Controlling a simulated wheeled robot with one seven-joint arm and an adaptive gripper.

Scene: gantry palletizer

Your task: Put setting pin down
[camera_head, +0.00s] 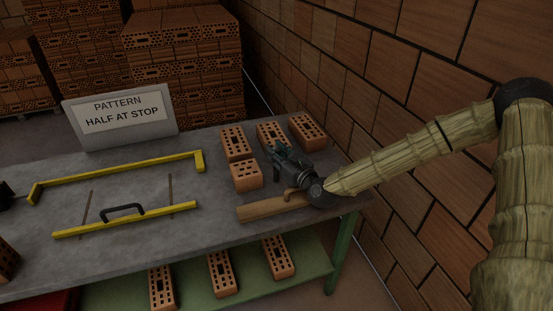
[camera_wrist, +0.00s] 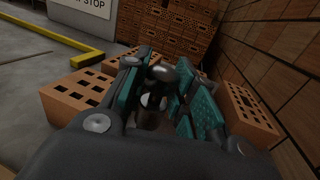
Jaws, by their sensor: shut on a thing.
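The setting pin (camera_wrist: 157,88) is a dark, round-topped metal pin with a lighter band low on it. In the wrist view it stands roughly upright between the teal finger pads of my gripper (camera_wrist: 168,95), which is shut on it.
Several perforated bricks (camera_head: 246,175) stand close by on the grey table (camera_head: 150,190). A wooden float (camera_head: 270,207) lies at the front edge. Yellow bars (camera_head: 125,220) and a pattern sign (camera_head: 120,115) are left. A brick wall (camera_head: 400,130) borders the right.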

